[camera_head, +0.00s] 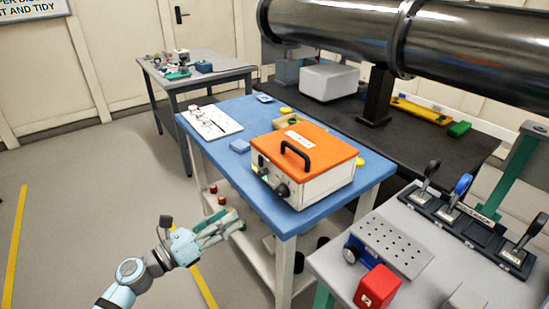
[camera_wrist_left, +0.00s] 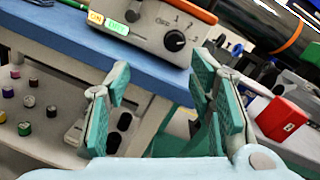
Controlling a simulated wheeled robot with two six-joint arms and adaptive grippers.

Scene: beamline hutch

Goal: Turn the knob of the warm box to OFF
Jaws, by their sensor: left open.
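The warm box (camera_head: 318,184) is a white case with an orange lid and a black handle. It sits on the blue-topped table (camera_head: 222,167). Its black round knob (camera_head: 283,190) is on the front face. In the left wrist view the knob (camera_wrist_left: 174,40) shows beside the numbers 1, 2 and 3; its exact setting is too small to read. A yellow ON label and a green label (camera_wrist_left: 116,27) are left of it. My left gripper (camera_head: 228,228) is open and empty, in front of and below the box, apart from the knob. My right gripper is not in view.
A lower shelf (camera_head: 238,245) under the blue table holds small coloured jars. A grey table (camera_head: 345,288) at the right carries a red box (camera_head: 376,287) and a perforated plate (camera_head: 392,243). A dark pipe (camera_head: 430,45) runs behind. Floor at the left is free.

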